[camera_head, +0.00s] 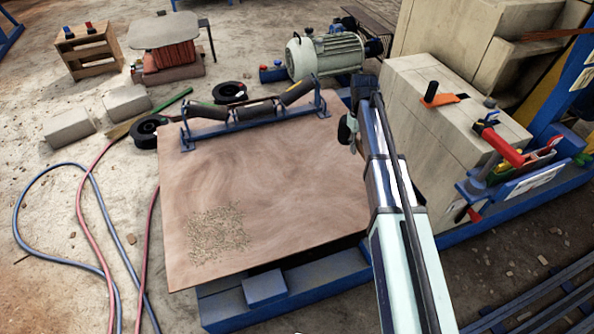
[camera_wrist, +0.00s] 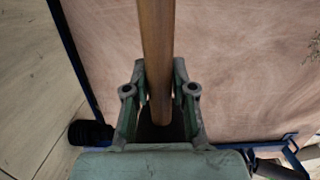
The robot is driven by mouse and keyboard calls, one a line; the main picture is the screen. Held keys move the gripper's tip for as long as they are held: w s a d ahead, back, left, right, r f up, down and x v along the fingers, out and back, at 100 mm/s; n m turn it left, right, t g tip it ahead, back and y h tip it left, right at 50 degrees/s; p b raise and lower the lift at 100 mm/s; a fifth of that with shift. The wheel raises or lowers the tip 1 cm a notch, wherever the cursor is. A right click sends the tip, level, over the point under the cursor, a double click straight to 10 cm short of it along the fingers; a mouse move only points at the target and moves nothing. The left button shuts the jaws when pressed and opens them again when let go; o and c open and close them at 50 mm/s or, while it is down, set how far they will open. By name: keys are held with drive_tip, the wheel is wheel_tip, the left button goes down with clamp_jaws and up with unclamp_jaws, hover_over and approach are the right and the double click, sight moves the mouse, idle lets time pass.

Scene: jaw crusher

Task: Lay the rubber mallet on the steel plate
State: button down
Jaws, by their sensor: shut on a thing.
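A brown wooden handle (camera_wrist: 157,35), which I take for the rubber mallet's, runs up the wrist view between my fingers. My gripper (camera_wrist: 160,85) is shut on it. The mallet's head is not visible in the wrist view. In the head view my gripper (camera_head: 350,129) is small and dark, over the right side of a broad brownish sheet, and I cannot make out the mallet there. This sheet (camera_head: 275,190), which I take for the steel plate, lies flat on a blue frame. It also shows in the wrist view (camera_wrist: 240,75), below my gripper.
A roller set (camera_head: 250,112) on a blue bracket stands along the sheet's back edge. Gravel-like grit (camera_head: 218,233) lies at its front left. A pale block (camera_head: 440,125) with tools stands at the right. An electric motor (camera_head: 325,55) is behind. The sheet's middle is clear.

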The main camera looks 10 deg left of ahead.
wheel_tip(320, 180, down, 20)
drive_tip(key=b, duration=0.4)
idle(0.3)
drive_tip(key=c, duration=1)
unclamp_jaws()
drive_tip(key=shift+f, duration=0.1)
drive_tip(key=shift+o, duration=0.2)
wheel_tip(320, 180, up, 12)
drive_tip(key=w+p, duration=0.1)
drive_tip(key=p, duration=0.1)
drive_tip(key=shift+w+a+p, duration=0.15)
drive_tip(key=shift+a+p, duration=0.25)
drive_tip(key=shift+a, duration=0.05)
